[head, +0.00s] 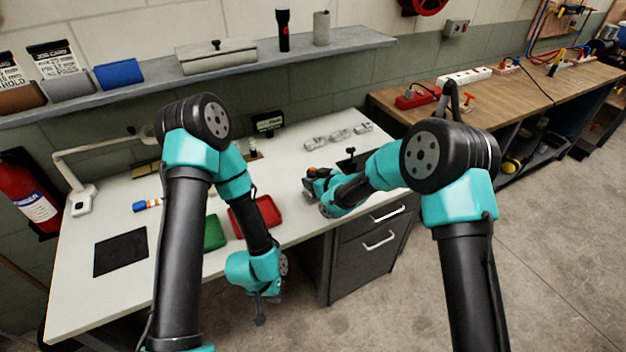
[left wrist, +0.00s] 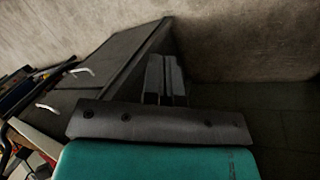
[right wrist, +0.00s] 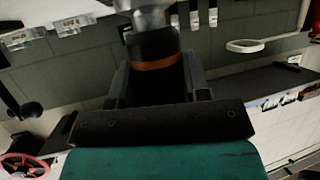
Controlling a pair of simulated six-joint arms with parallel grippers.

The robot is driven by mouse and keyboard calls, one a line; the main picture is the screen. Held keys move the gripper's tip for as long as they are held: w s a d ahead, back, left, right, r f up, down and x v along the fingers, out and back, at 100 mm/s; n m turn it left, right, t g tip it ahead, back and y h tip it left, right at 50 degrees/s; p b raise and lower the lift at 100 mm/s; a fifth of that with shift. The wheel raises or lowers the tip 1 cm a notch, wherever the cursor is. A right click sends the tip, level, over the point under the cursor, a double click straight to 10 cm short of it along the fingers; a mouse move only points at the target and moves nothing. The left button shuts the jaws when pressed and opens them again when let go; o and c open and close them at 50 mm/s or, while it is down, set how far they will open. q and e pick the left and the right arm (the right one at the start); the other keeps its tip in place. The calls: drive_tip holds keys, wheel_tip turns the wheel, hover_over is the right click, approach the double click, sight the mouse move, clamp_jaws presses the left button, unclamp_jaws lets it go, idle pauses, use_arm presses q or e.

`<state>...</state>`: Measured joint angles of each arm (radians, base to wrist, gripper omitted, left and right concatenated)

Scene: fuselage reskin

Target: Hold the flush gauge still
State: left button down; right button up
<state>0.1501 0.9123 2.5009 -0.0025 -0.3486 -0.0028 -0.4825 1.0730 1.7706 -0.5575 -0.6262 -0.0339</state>
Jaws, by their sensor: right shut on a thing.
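The flush gauge (right wrist: 155,55) is a dark round body with an orange band and a silvery metal end. It sits between the fingers of my right gripper (right wrist: 157,85), which is shut on it. In the head view my right gripper (head: 318,183) is over the right part of the white bench, and the gauge is small and partly hidden there. My left gripper (head: 262,308) hangs in front of the bench's front edge, pointing down. In the left wrist view its fingers (left wrist: 165,80) are close together with nothing seen between them.
The white bench (head: 75,290) carries a red tray (head: 268,212), a green tray (head: 213,232), a black mat (head: 120,252) and a lamp (head: 82,200). Clear small parts (head: 340,137) lie at the back right. Grey drawers (head: 365,255) stand below. A wooden bench (head: 520,90) is at right.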

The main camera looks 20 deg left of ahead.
use_arm(q)
drive_tip(key=a+r+n+g+y, duration=0.1)
drive_tip(key=a+r+n+g, duration=0.55)
drive_tip(key=r+n, duration=0.65)
drive_tip(key=w+r+t, duration=0.1)
drive_tip(key=w, duration=0.1)
drive_tip(key=w+r+n+t, duration=0.1)
drive_tip(key=w+r, duration=0.1)
drive_tip(key=w+r+t, duration=0.1)
drive_tip(key=w, duration=0.1)
drive_tip(key=shift+w+a+r+n, duration=0.2)
drive_tip(key=shift+w+a+n, duration=0.05)
drive_tip(key=shift+n, duration=0.15)
drive_tip(key=w+d+r+n+t+h, duration=0.1)
drive_tip(key=w+d+r+t, duration=0.4)
drive_tip(key=w+r, duration=0.4)
drive_tip(key=w+d+r+n+t+h, duration=0.1)
drive_tip(key=w+d+r+t, duration=0.3)
drive_tip(key=w+r, duration=0.6)
drive_tip(key=w+d+h, duration=0.1)
drive_tip(key=w, duration=0.5)
drive_tip(key=shift+w+r+t, duration=0.2)
drive_tip(key=shift+r+t, duration=0.05)
drive_tip(key=shift+t, duration=0.1)
drive_tip(key=shift+f, duration=0.15)
